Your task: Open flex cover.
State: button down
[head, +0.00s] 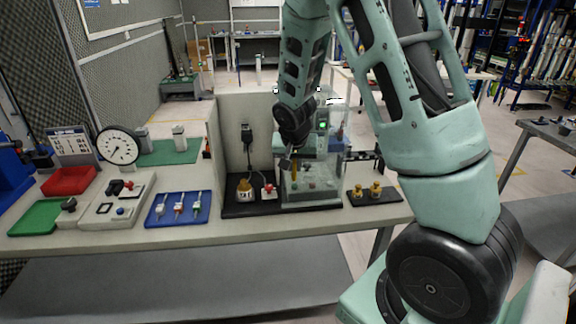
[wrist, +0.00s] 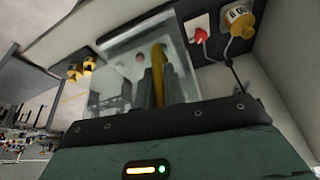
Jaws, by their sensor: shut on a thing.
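The flex cover looks like a clear box-shaped guard (head: 330,182) on the bench, with a green-lit unit behind its upper part. Its see-through panel also shows in the wrist view (wrist: 110,72). A yellow upright handle (head: 295,161) is at the front of the guard; it shows as a yellow bar in the wrist view (wrist: 158,62). My gripper (head: 290,158) is at the front of the guard. In the wrist view its dark fingers (wrist: 158,88) are closed around the yellow handle. The guard's exact opening angle is hard to tell.
Left of the guard are a yellow-and-white device (head: 245,189) and a red knob (head: 268,189) on a black base. Brass fittings (head: 375,190) stand to the right. A blue tray (head: 160,210), gauge (head: 119,146) and red bin (head: 69,181) are farther left. A grey panel stands behind.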

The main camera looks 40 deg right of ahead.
jog(key=c, duration=1.5)
grip_release()
jog(key=shift+r, duration=0.15)
jog(key=b+v, duration=0.2)
jog(key=v, duration=1.5)
jog(key=shift+a+r+b, duration=0.1)
jog(key=shift+b, duration=0.2)
jog(key=s+a+f+n+g+y, duration=0.1)
jog(key=s+a+f+n, duration=0.25)
jog(key=a, duration=0.55)
jog(key=s+a+f+n+y, duration=0.25)
jog(key=a+n, duration=0.25)
jog(key=a, duration=0.5)
jog(key=s+a+f+n, duration=0.1)
jog(key=s+a+n, duration=0.1)
jog(key=s, duration=0.3)
jog(key=s+a+f+n+g, duration=0.1)
jog(key=s+a+n, duration=0.2)
jog(key=s+a, duration=0.2)
jog(key=s+a+f+n+g, duration=0.1)
jog(key=s+a+n, duration=0.2)
jog(key=s, duration=0.3)
jog(key=shift+a+f, duration=0.15)
jog(key=shift+f, duration=0.1)
